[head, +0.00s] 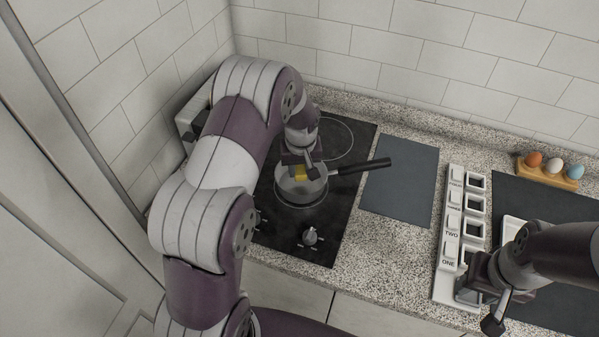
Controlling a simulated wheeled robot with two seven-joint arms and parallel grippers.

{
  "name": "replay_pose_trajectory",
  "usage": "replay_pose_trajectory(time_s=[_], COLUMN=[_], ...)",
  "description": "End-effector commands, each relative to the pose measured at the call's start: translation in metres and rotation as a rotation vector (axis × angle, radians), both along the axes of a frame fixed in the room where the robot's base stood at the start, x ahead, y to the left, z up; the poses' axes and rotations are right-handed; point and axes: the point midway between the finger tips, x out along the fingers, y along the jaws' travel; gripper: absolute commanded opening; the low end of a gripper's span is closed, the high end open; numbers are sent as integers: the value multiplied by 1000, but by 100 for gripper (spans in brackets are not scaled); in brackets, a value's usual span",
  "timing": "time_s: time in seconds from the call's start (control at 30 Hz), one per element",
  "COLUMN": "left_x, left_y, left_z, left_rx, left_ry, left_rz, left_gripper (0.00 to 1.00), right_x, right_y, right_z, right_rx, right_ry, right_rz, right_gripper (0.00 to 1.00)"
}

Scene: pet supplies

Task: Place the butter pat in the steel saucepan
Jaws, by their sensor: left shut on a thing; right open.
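The steel saucepan (289,193) stands on the black cooktop, its dark handle (365,166) pointing right. The yellow butter pat (300,173) shows at the tips of my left gripper (301,168). My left gripper is shut on the butter pat, over the pan's opening. I cannot tell how high the butter is above the pan floor. My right gripper (480,300) is open at the lower right, by the white labelled rack. Its fingers are partly hidden by its own wrist.
The black cooktop (268,228) has a knob (310,236) at its front. A dark grey mat (400,178) lies bare to the right. The white rack (452,218) carries labels such as ONE and TWO. A wooden holder (546,176) with three coloured eggs stands at the back right on a speckled counter.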

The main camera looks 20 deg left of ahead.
Motion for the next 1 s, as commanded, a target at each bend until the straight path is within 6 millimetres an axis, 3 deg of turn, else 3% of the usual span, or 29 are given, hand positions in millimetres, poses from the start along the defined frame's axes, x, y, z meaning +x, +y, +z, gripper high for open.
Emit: replay_pose_trajectory(time_s=[0.2, 0.57, 0.6, 0.63, 1.0], left_x=[-1, -1, 0, -1, 0], left_y=[0, -1, 0, 0, -1], left_z=[-34, -41, -39, -39, -33], left_rx=[-1, 0, 0, 0, 0], left_ry=[4, 1, 1, 1, 1], left_rz=[-1, -1, -1, -1, -1], left_gripper=[4, 4, 46, 55, 58], right_x=[0, 0, 0, 0, 0], right_y=[0, 0, 0, 0, 0], right_z=[12, 7, 8, 8, 12], right_rx=[0, 0, 0, 0, 0], right_ry=[0, 0, 0, 0, 0], right_rz=[0, 0, 0, 0, 0], right_gripper=[43, 43, 43, 43, 43])
